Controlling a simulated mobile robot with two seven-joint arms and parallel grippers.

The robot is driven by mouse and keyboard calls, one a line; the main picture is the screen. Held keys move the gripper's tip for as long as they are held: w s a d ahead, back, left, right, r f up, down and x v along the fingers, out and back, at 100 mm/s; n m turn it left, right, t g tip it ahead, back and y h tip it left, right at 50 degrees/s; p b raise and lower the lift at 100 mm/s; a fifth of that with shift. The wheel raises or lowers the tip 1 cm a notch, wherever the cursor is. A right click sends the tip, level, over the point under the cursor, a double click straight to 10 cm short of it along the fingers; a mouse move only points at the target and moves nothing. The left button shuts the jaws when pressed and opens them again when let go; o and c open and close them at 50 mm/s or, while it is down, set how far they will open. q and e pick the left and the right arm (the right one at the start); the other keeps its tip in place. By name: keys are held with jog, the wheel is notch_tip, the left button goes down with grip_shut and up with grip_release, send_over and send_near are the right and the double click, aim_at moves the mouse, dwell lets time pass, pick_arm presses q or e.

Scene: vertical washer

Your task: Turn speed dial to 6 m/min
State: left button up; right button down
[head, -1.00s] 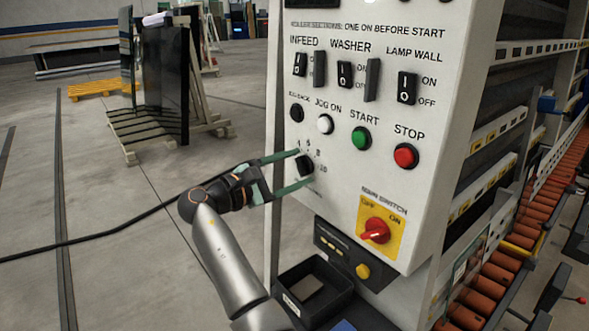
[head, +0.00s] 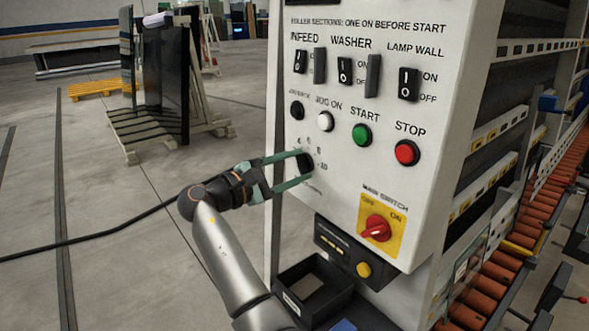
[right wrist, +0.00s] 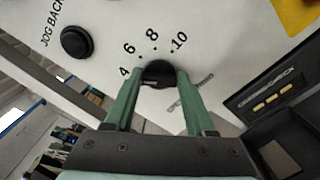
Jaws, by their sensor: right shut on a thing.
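The speed dial is a black round knob (head: 306,162) low on the white control panel (head: 330,200). My right gripper (head: 303,166) reaches it from the left, its two green fingers on either side of the knob. In the right wrist view the right gripper (right wrist: 159,80) is shut on the dial (right wrist: 158,70). The marks 4, 6, 8 and 10 (right wrist: 153,52) arc around the dial's far side. I cannot tell which mark the dial points to. My left gripper is not in view.
A black jog back button (right wrist: 76,42) sits close to the dial. White jog (head: 323,121), green start (head: 362,134) and red stop (head: 406,152) buttons lie above. The red main switch (head: 376,228) on its yellow plate is lower right. An open black tray (head: 315,290) stands below.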

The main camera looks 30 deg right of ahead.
jog(key=m+b, duration=0.2)
jog(key=m, duration=0.1)
jog(key=shift+f+m+b, duration=0.25)
jog(key=shift+m+b, duration=0.6)
jog(key=shift+m, duration=0.55)
jog(key=shift+m+b, duration=0.4)
jog(key=shift+b, duration=0.1)
jog(key=shift+r, duration=0.1)
jog(key=shift+m, duration=0.3)
